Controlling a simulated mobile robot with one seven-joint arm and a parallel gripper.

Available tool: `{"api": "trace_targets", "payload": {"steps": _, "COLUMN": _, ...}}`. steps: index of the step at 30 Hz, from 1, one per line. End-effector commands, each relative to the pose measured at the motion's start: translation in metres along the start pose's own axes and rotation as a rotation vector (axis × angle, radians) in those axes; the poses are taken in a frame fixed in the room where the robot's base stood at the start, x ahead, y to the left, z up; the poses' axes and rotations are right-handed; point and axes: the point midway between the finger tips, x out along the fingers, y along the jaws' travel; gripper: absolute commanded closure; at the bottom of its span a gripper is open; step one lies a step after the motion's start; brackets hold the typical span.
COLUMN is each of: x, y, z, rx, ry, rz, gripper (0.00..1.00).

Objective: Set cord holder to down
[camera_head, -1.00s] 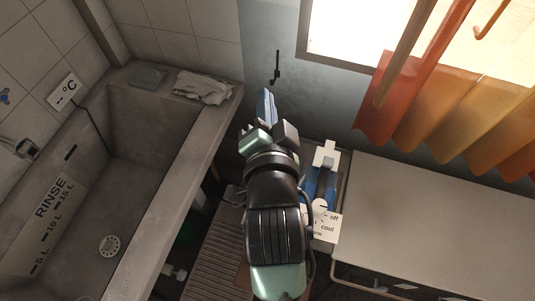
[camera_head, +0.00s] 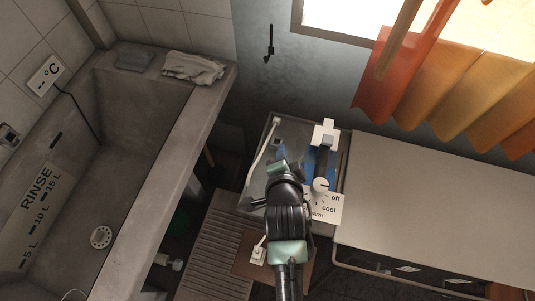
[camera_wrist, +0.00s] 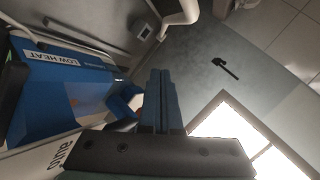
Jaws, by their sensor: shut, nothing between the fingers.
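A slim white rod (camera_head: 262,150), which looks like the cord holder, slants along the left side of the appliance stand, with its far end at the stand's back corner. A white bent tube (camera_wrist: 180,18) at the top of the wrist view may be part of it. My gripper (camera_head: 281,154) is over the stand, just right of the rod, and looks apart from it. In the wrist view its two fingers (camera_wrist: 160,95) are together with nothing between them. The blue appliance (camera_wrist: 50,90) marked "LOW HEAT" fills the left of the wrist view.
A white dial (camera_head: 320,185) and a label sheet (camera_head: 328,207) are right of my gripper. A black hook (camera_head: 269,43) hangs on the wall. The concrete washtub (camera_head: 150,240) is at left, a pale worktop (camera_head: 440,210) at right. An orange curtain (camera_head: 430,85) hangs above the worktop.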

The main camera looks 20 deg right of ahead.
Motion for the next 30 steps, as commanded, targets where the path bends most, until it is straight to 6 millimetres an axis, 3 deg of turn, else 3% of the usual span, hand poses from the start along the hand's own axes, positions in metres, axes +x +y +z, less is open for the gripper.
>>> {"api": "trace_targets", "payload": {"steps": 2, "x": 0.012, "y": 0.000, "z": 0.003, "rx": -0.001, "ry": -0.001, "rz": -0.001, "gripper": 1.00}}
{"api": "trace_targets", "payload": {"steps": 6, "x": 0.015, "y": 0.000, "z": 0.025, "rx": -0.003, "ry": -0.003, "rz": 0.000, "gripper": 1.00}}
{"api": "trace_targets", "payload": {"steps": 10, "x": 0.017, "y": 0.000, "z": 0.035, "rx": -0.003, "ry": -0.001, "rz": -0.001, "gripper": 1.00}}
{"api": "trace_targets", "payload": {"steps": 23, "x": 0.018, "y": 0.000, "z": 0.039, "rx": -0.002, "ry": 0.001, "rz": -0.001, "gripper": 1.00}}
{"api": "trace_targets", "payload": {"steps": 30, "x": 0.024, "y": 0.015, "z": 0.047, "rx": -0.012, "ry": 0.029, "rz": -0.039, "gripper": 1.00}}
